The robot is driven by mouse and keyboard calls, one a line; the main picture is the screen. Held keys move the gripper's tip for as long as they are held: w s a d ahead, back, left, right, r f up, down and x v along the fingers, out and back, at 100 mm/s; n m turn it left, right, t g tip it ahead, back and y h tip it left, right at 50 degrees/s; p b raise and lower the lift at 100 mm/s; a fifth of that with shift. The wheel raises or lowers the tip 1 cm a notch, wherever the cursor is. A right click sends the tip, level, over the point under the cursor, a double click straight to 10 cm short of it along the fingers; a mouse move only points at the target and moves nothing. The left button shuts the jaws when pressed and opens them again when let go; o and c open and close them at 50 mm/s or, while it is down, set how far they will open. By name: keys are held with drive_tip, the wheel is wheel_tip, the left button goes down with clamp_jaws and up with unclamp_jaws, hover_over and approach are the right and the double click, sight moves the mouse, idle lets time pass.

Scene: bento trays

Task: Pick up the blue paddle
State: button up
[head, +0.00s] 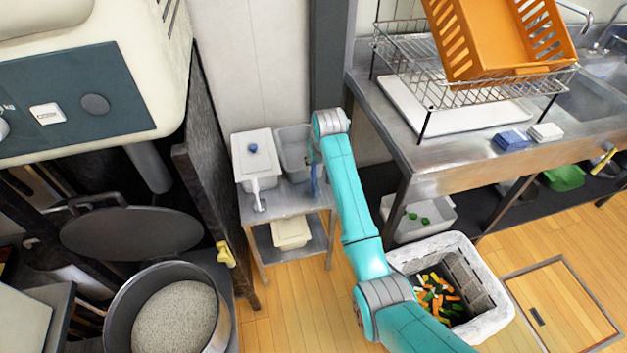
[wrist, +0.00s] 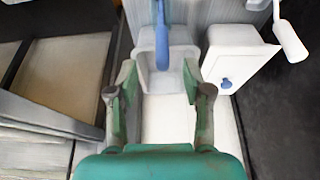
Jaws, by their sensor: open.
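The blue paddle (wrist: 162,38) shows in the wrist view as a long blue handle, its rounded near end above an open pale bin (wrist: 150,82). In the head view a narrow blue strip of the paddle (head: 315,180) shows beside my arm, by the open bin (head: 291,140) on a small metal stand. My gripper (wrist: 159,76) is open, with one green finger on each side in the wrist view. The paddle's near end appears between or just beyond the fingertips; no finger visibly touches it. In the head view my arm largely hides the gripper.
A white lidded box (head: 250,170) with a blue knob stands left of the bin, and a white-handled utensil (head: 259,196) hangs at its front. The metal counter (head: 440,160) is on the right. A dark panel (head: 205,190) stands close on the left.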

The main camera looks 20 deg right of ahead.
sight(314, 172)
drive_tip(key=x, duration=0.4)
drive_tip(key=shift+w+f, duration=0.1)
drive_tip(key=shift+f, duration=0.2)
drive_tip(key=shift+w+x, duration=0.15)
drive_tip(key=shift+x, duration=1.25)
drive_tip(key=shift+w+x, duration=0.2)
drive_tip(key=shift+x, duration=1.25)
drive_tip(key=shift+a+r, duration=0.15)
clamp_jaws()
